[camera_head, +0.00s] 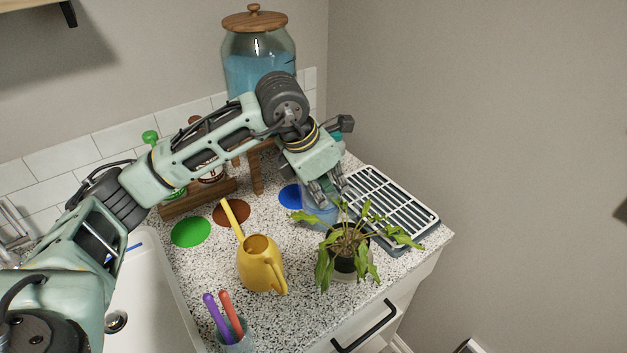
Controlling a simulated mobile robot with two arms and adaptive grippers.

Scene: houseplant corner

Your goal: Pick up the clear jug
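The clear jug (318,214), see-through with a bluish tint, stands on the speckled counter behind the potted plant and left of the drying rack. My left gripper (326,192) points down at the jug's top, and its dark fingers overlap the rim area. The fingers and plant leaves hide part of the jug. I cannot tell whether the fingers are closed on it. My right gripper is not in view.
A potted plant (346,245) stands in front of the jug, and a white rack (395,208) is to its right. A yellow watering can (261,265), a cup of tools (236,338) and a sink (150,300) lie left. A large dispenser (258,50) stands behind.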

